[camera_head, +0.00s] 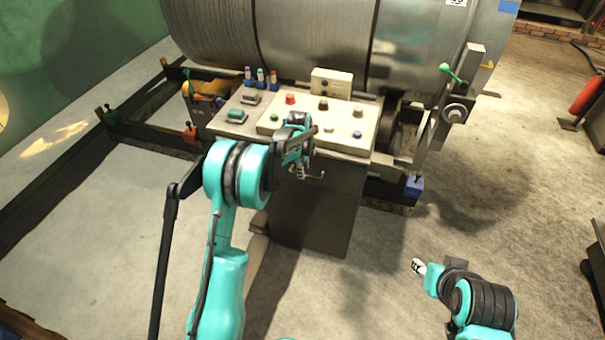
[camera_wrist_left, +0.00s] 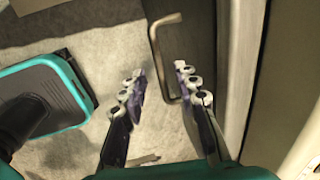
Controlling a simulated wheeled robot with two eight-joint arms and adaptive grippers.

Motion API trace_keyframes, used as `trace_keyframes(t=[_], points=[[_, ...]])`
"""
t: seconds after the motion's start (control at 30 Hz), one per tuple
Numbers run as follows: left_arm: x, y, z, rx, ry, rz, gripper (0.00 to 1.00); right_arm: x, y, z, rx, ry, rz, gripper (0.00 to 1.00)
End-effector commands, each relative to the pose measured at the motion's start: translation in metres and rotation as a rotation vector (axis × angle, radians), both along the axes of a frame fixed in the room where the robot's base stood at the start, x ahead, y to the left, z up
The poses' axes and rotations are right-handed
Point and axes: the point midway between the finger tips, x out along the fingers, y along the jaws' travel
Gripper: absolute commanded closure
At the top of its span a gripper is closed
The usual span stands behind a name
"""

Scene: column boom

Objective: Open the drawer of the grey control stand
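The grey control stand (camera_head: 310,210) stands in front of the large metal drum, its sloped top panel carrying knobs and buttons. A bent metal drawer handle (camera_wrist_left: 157,62) shows in the left wrist view on the dark drawer front (camera_wrist_left: 203,45). My left gripper (camera_head: 300,172) is at the upper front of the stand; in the left wrist view its two fingers (camera_wrist_left: 160,78) are apart with the handle between and beyond them. I cannot tell that either finger touches it. My right arm shows at the lower right, its gripper (camera_head: 419,267) small and partly seen, away from the stand.
The metal drum (camera_head: 310,40) lies behind the stand. A lever with a green knob (camera_head: 452,75) rises at its right. A red extinguisher (camera_head: 587,95) stands far right. Dark floor beams (camera_head: 60,170) run at the left.

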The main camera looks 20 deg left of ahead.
Motion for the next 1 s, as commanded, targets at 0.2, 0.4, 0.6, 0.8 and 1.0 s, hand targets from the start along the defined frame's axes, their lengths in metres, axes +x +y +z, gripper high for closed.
trace_keyframes(t=[0.2,0.4,0.6,0.8,1.0], points=[[0.004,0.000,-0.020,0.000,0.000,0.000,0.69,0.000,0.000,-0.008,0.000,0.000,0.000,0.60],[0.004,0.000,-0.021,0.000,-0.001,0.001,0.69,0.000,0.000,-0.008,0.000,0.000,0.000,0.60],[0.004,0.000,-0.021,0.000,-0.001,0.001,1.00,0.000,0.000,-0.008,0.000,0.000,0.000,0.60],[0.004,0.000,-0.021,0.000,-0.001,0.001,1.00,0.000,0.000,-0.008,0.000,0.000,0.000,0.60],[0.003,0.000,-0.021,0.000,0.000,0.001,1.00,0.000,0.000,-0.007,0.000,0.000,0.000,0.60]])
